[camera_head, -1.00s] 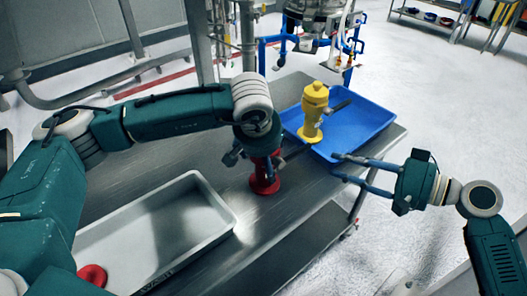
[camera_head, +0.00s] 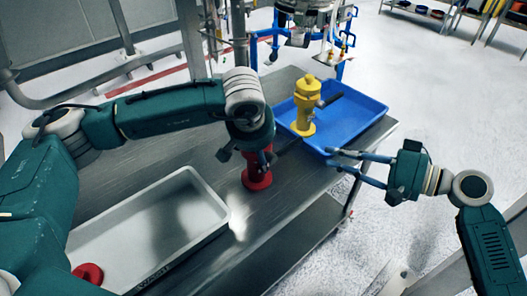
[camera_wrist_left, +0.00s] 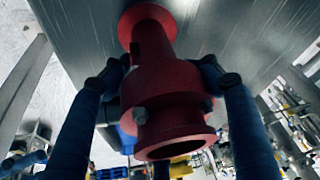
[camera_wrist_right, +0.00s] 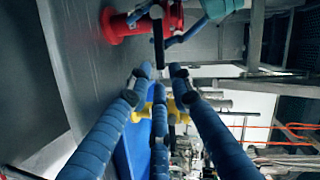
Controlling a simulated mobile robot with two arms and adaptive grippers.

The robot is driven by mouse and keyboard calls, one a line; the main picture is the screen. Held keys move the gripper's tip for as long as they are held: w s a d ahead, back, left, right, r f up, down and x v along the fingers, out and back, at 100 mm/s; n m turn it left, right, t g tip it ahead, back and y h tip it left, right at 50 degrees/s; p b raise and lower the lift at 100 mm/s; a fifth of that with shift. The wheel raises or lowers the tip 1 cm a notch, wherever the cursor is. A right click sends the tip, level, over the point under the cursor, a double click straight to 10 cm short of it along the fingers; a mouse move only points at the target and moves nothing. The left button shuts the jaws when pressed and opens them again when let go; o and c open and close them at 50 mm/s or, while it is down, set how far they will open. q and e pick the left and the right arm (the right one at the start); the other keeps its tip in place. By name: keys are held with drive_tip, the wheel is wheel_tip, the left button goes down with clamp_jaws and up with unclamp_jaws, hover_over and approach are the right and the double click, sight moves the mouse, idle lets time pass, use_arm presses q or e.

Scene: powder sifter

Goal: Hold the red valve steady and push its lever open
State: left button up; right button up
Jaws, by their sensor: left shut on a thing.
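The red valve (camera_head: 257,179) stands upright on the metal table. My left gripper (camera_wrist_left: 162,75) is shut around its body, with fingers on both sides in the left wrist view. In the head view my left wrist hides the valve's upper part. The valve's dark lever (camera_head: 290,144) sticks out towards the right; it shows as a black bar (camera_wrist_right: 158,45) in the right wrist view. My right gripper (camera_head: 331,158) is open and empty, to the right of the lever and apart from it, its fingers pointing towards the valve.
A yellow valve (camera_head: 305,108) with a dark lever stands in the blue tray (camera_head: 372,108), behind my right gripper. A grey tray (camera_head: 213,198) at the front left holds a red round part (camera_head: 88,272). Bare table (camera_head: 278,207) lies right of the grey tray.

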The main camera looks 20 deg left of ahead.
drive_tip(key=shift+s+a+f, duration=0.1)
clamp_jaws()
wheel_tip(320, 180, down, 6)
drive_tip(key=s+m+t+h, duration=0.2)
drive_tip(key=m, duration=2.3)
drive_tip(key=shift+s+a+t+h, duration=0.15)
drive_tip(key=shift+s+t+h, duration=0.15)
drive_tip(key=shift+t, duration=0.1)
drive_tip(key=shift+a, duration=0.1)
drive_tip(key=x, duration=1)
drive_tip(key=shift+w+a, duration=0.1)
drive_tip(key=shift+w, duration=0.05)
wheel_tip(320, 180, up, 3)
drive_tip(key=shift+r, duration=0.1)
drive_tip(key=shift+d+r, duration=0.25)
drive_tip(key=shift+r, duration=0.3)
